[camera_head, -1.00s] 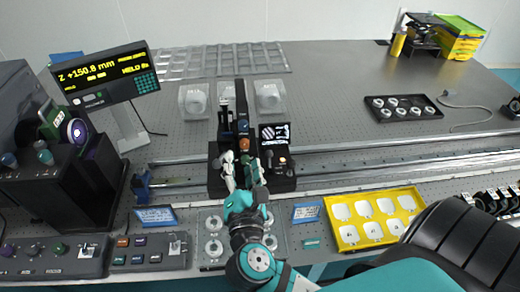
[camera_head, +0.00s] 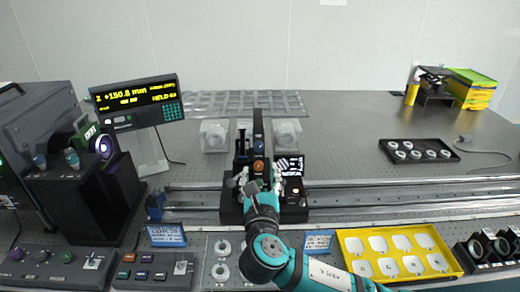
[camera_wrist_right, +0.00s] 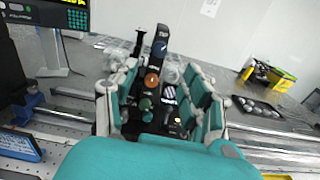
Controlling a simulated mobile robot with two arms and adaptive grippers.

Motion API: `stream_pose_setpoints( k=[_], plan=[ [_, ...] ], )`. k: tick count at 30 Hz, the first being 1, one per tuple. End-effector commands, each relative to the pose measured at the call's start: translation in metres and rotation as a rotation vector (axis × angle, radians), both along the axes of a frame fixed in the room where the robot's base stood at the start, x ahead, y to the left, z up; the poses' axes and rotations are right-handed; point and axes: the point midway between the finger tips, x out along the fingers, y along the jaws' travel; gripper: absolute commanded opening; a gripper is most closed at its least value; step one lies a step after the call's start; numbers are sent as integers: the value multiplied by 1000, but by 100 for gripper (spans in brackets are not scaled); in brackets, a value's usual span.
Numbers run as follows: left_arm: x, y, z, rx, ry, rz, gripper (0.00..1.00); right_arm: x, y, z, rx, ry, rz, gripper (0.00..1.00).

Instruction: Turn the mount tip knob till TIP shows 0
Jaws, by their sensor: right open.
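The mount is a black assembly (camera_head: 259,127) with a tall upright plate on a dark base, standing on the rails. It carries a blue knob (camera_head: 258,146) above an orange knob (camera_head: 258,166). The wrist view shows the blue knob (camera_wrist_right: 160,47), the orange knob (camera_wrist_right: 151,80) and a green knob (camera_wrist_right: 145,104) lower down. My right gripper (camera_head: 262,185) is open in front of the mount. In the wrist view its fingers (camera_wrist_right: 160,88) stand apart on both sides of the knobs, apparently empty. My left gripper is out of view.
A display (camera_head: 137,102) at the left reads about Z +150.8 mm; I see no legible TIP value. A small striped screen (camera_head: 289,165) sits beside the knobs. A yellow tray (camera_head: 345,246) lies right of my arm, and control boxes (camera_head: 152,271) lie left. Rails run across the table.

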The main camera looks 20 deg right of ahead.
Motion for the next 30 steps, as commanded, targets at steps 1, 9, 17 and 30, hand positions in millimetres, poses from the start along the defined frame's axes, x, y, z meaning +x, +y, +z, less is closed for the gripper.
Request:
stream_pose_setpoints(
  k=[1, 9, 17, 30],
  plan=[
    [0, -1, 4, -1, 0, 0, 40, 12, -4, 2, -3, 0, -3, 48],
    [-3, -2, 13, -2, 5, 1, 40, 66, -19, 2, -1, -1, -3, 48],
    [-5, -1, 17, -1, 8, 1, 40, 95, -27, 0, 2, 0, 1, 48],
    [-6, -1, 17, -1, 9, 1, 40, 99, -28, 0, 2, -1, 1, 38]
  ],
)
